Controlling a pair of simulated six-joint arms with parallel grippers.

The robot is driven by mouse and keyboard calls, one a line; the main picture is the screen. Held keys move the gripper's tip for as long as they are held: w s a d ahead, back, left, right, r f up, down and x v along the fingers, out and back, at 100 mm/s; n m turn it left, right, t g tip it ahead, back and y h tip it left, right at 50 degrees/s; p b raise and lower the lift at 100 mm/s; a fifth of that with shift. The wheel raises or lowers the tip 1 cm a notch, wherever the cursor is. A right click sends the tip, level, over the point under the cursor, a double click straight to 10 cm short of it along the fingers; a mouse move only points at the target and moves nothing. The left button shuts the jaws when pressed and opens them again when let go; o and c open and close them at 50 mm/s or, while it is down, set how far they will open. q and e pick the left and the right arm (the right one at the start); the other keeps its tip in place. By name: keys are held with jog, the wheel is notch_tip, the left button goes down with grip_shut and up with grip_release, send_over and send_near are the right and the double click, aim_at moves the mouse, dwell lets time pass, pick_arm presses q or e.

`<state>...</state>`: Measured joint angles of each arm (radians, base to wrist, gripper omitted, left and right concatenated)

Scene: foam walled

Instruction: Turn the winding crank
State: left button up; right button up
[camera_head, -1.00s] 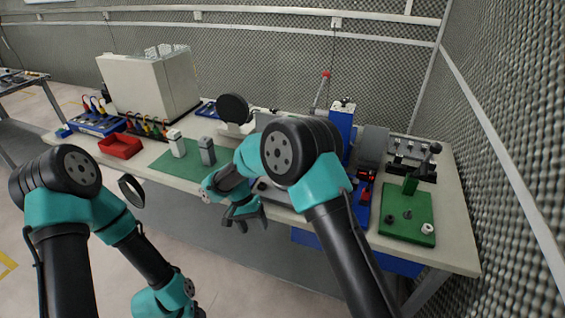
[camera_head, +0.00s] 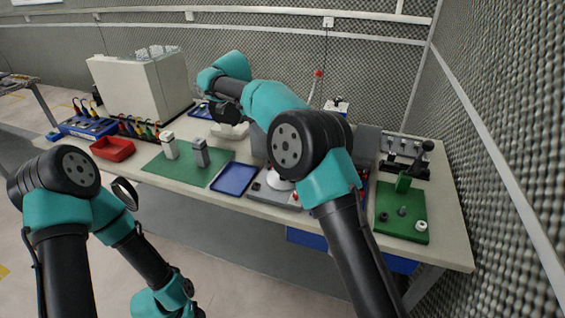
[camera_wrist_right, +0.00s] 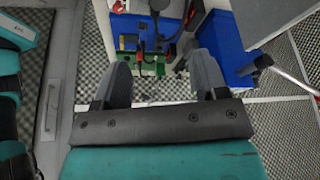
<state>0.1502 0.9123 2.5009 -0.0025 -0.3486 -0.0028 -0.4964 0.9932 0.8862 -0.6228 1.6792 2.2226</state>
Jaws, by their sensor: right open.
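The winding crank is not clear to me. A black knob on a dark arm (camera_head: 427,147) stands above the green board (camera_head: 412,228) at the right end of the bench and may be its handle. My right arm reaches up over the middle of the bench, well left of that knob. Its fingers are not clearly seen in the head view. In the right wrist view, my right gripper (camera_wrist_right: 160,80) is open, with two grey fingers apart and nothing between them. A small green base with dark and red parts (camera_wrist_right: 153,62) shows beyond the fingers. My left gripper is out of sight.
A blue tray (camera_head: 234,179) and a green mat (camera_head: 182,172) lie mid-bench. A red tray (camera_head: 112,149) and a white cabinet (camera_head: 140,88) are at the left. A red-knobbed lever (camera_head: 318,74) rises behind my arm. The mesh wall (camera_head: 490,200) closes the right side.

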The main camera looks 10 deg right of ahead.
jog(key=shift+f, duration=0.1)
jog(key=x, duration=1.7)
jog(key=shift+f, duration=0.2)
jog(key=shift+c, duration=0.4)
jog(key=c, duration=0.8)
jog(key=shift+n+t, duration=0.3)
jog(key=shift+n, duration=0.5)
